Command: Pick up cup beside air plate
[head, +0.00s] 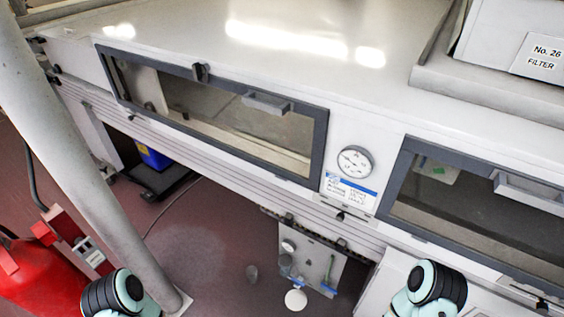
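Only teal and black parts of my two arms show at the bottom edge, left and right of these things. Neither gripper's fingers are in view.
The white tunnel housing (300,60) with dark-framed windows (215,110) overhangs the floor. A gauge (355,161) sits between the windows. A grey post (85,170) slants down at left, near a red object (40,275).

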